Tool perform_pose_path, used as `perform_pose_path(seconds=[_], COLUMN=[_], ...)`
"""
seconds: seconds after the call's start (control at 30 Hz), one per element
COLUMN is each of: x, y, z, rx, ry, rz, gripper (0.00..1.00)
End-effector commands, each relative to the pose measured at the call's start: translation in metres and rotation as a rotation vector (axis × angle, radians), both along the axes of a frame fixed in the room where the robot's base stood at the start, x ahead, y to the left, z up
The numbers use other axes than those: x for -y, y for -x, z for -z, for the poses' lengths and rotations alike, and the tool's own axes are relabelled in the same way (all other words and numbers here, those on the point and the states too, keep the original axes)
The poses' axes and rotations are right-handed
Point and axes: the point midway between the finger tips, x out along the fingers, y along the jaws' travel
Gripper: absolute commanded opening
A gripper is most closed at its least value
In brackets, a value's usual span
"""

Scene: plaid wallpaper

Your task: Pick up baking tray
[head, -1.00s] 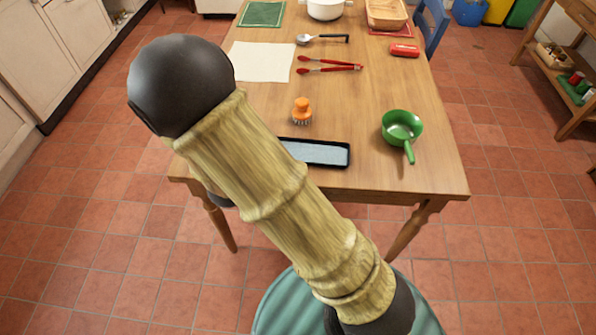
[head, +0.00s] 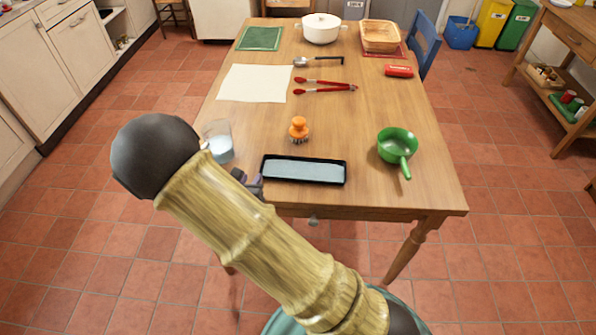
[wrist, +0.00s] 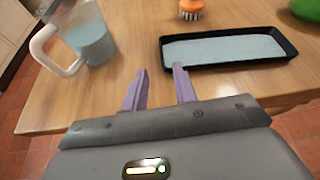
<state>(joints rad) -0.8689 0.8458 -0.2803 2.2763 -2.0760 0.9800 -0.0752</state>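The baking tray (head: 304,169) is a shallow black rectangular tray with a pale blue-grey inside. It lies flat near the front edge of the wooden table. In the wrist view the tray (wrist: 228,50) is just beyond and to the right of the fingertips. My gripper (wrist: 160,70) has two purple fingers, set apart with nothing between them. Its right fingertip is close to the tray's left end; I cannot tell if they touch. In the head view my arm hides most of the gripper at the table's front edge.
A clear measuring jug (wrist: 88,38) with pale liquid stands left of the gripper. An orange brush (head: 298,129) stands behind the tray, and a green pan (head: 397,147) to its right. Red tongs (head: 325,86) and a white sheet (head: 254,83) lie farther back.

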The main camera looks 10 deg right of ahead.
Motion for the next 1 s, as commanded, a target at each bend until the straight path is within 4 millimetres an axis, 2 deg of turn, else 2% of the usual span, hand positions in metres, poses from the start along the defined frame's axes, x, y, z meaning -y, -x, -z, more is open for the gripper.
perform_pose_path(seconds=[0.2, 0.4, 0.8, 1.0], x=[0.016, 0.025, 0.027, 0.033], y=[-0.034, -0.057, -0.062, -0.081], z=[0.015, 0.026, 0.028, 0.035], rx=[0.001, 0.0, -0.001, 0.001], ry=[0.0, 0.0, -0.001, 0.0], rz=[0.004, 0.001, 0.001, 0.002], gripper=[0.28, 0.28, 0.28, 0.28])
